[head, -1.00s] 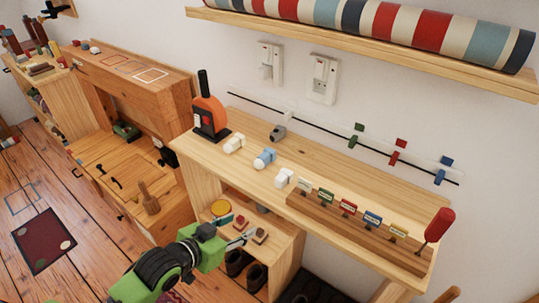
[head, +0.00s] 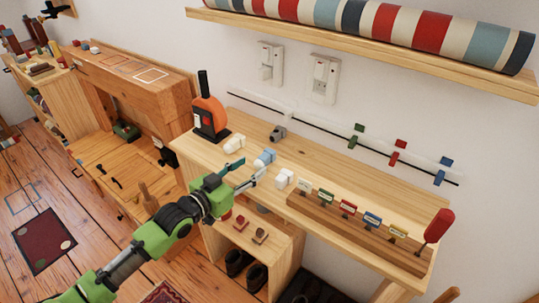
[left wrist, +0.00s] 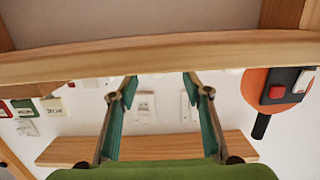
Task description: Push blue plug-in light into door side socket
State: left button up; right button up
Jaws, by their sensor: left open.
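The blue plug-in light (head: 265,158) lies on the wooden bench top, between two white plug-in lights (head: 234,143) (head: 284,178). My left gripper (head: 247,172) is open and empty at the bench's front edge, just short of the blue light. Its spread fingers (left wrist: 160,86) also show in the left wrist view, where the blue light is not clearly visible. Two white wall sockets, a left one (head: 270,60) and a right one (head: 322,80), are above the bench; the left one seems to have something plugged in. My right gripper is not in view.
An orange and black tool (head: 209,115) stands at the bench's left end. A grey piece (head: 277,132) lies behind the lights. A shelf (head: 370,49) juts out above the sockets.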

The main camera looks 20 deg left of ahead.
aim_at(260, 162)
pick_arm(q)
jog(key=shift+d+p+x, duration=0.15)
jog(key=shift+p+x, duration=0.05)
jog(key=shift+x, duration=1.5)
jog(key=shift+d+p+x, duration=0.15)
jog(key=shift+p+x, duration=0.05)
jog(key=shift+x, duration=1.5)
jog(key=shift+s+r, duration=0.15)
jog(key=c, duration=1.2)
